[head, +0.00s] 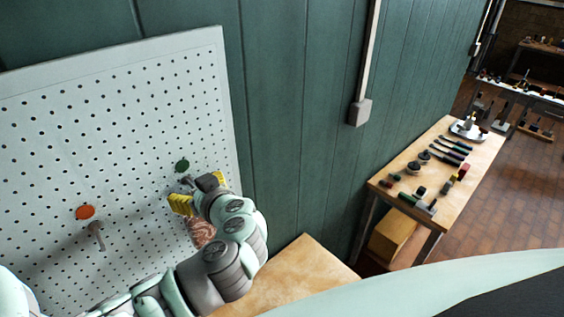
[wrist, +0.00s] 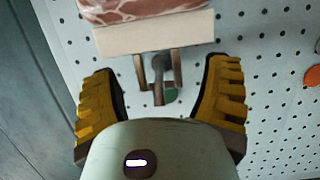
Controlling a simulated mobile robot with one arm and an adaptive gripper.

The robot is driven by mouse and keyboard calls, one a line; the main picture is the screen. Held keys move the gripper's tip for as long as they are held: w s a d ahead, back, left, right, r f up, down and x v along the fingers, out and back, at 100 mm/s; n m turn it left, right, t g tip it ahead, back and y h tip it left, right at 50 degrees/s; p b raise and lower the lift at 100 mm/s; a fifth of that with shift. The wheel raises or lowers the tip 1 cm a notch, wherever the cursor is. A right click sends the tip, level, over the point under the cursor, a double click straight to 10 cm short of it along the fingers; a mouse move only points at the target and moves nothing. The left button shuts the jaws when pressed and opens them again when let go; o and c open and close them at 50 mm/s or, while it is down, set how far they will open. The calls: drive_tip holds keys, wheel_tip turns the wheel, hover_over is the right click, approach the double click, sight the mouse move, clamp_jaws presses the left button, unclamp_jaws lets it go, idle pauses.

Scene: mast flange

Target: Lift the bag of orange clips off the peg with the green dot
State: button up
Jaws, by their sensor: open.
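The bag (head: 201,232) shows reddish-brown and whitish contents and hangs below the green dot (head: 182,166) on the pegboard; separate clips cannot be made out. My gripper (head: 199,191) is in front of it and hides its upper part. In the wrist view the bag (wrist: 150,9) is at the top edge, with a pale header strip (wrist: 155,38) and a hanger at the peg (wrist: 160,68). The green dot (wrist: 171,96) shows behind the peg. My gripper (wrist: 164,72) is open, its yellow fingers apart on either side of the peg and hanger, touching neither.
The white pegboard (head: 130,110) fills the left. An orange dot (head: 85,212) marks another peg (head: 97,235), which is bare. A wooden surface (head: 300,270) lies below right of the board. A workbench with tools (head: 450,150) stands farther right along the green wall.

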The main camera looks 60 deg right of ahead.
clamp_jaws()
idle(0.6)
drive_tip(key=shift+r, duration=0.1)
drive_tip(key=shift+r, duration=0.7)
drive_tip(key=shift+s+a+f+b, duration=0.1)
drive_tip(key=shift+s+a+b, duration=0.05)
drive_tip(key=shift+s+b, duration=0.6)
drive_tip(key=shift+s+a+f+b, duration=0.1)
drive_tip(key=shift+s+b, duration=0.4)
drive_tip(key=shift+b, duration=0.4)
drive_tip(key=shift+f+p+v, duration=0.2)
drive_tip(key=shift+p+v, duration=0.1)
drive_tip(key=shift+v, duration=0.6)
drive_tip(key=shift+f+p+v, duration=0.2)
drive_tip(key=shift+p+v, duration=0.1)
drive_tip(key=shift+v, duration=0.6)
drive_tip(key=shift+f+p+v, duration=0.2)
drive_tip(key=shift+p+v, duration=0.1)
drive_tip(key=shift+v, duration=0.65)
drive_tip(key=shift+s, duration=0.15)
